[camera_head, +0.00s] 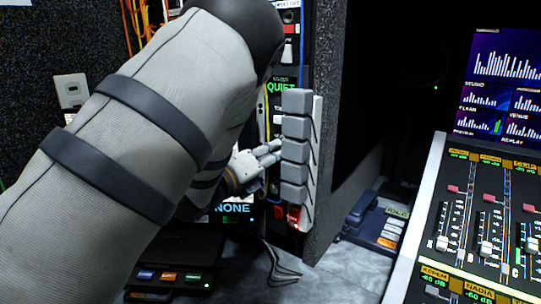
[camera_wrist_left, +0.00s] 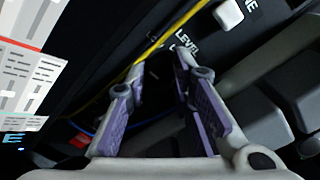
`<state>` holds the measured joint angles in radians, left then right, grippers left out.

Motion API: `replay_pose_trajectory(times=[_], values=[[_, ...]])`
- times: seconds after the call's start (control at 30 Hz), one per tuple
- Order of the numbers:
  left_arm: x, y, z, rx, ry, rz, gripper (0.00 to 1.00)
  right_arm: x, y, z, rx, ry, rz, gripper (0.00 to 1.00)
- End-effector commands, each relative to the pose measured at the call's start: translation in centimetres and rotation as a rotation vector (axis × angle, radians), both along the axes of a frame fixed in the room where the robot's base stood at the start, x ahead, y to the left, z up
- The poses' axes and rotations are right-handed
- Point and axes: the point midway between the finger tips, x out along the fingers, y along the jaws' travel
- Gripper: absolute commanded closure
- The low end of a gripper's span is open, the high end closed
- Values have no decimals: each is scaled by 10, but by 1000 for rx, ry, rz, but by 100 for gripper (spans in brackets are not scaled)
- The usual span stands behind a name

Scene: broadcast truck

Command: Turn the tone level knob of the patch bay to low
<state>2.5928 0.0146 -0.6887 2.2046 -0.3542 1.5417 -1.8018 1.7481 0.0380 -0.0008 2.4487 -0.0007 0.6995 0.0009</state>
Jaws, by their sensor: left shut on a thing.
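My left gripper (camera_head: 268,158) reaches in from the left against the dark patch bay panel (camera_head: 279,76), which shows the word "QUIET" on a small display. In the left wrist view, the two purple-padded fingers of the left gripper (camera_wrist_left: 160,66) stand against a black panel beside a white "LEVEL" label. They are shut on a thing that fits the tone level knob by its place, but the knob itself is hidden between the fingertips. Its pointer and setting cannot be seen. My right gripper is in neither view.
A column of grey blocks (camera_head: 296,150) stands just right of the gripper. A yellow cable (camera_wrist_left: 150,48) runs close by the fingers. A white button (camera_wrist_left: 229,14) sits above the label.

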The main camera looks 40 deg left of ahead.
Motion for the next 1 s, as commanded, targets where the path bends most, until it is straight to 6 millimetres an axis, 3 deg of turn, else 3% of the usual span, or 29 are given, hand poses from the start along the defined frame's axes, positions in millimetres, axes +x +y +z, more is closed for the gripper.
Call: replay_pose_trajectory(times=[0.6, 1.0], values=[[-2, 0, 5, -478, -60, -4, 100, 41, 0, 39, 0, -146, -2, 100], [0, 0, -1, -856, -95, -2, 100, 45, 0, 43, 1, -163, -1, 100]])
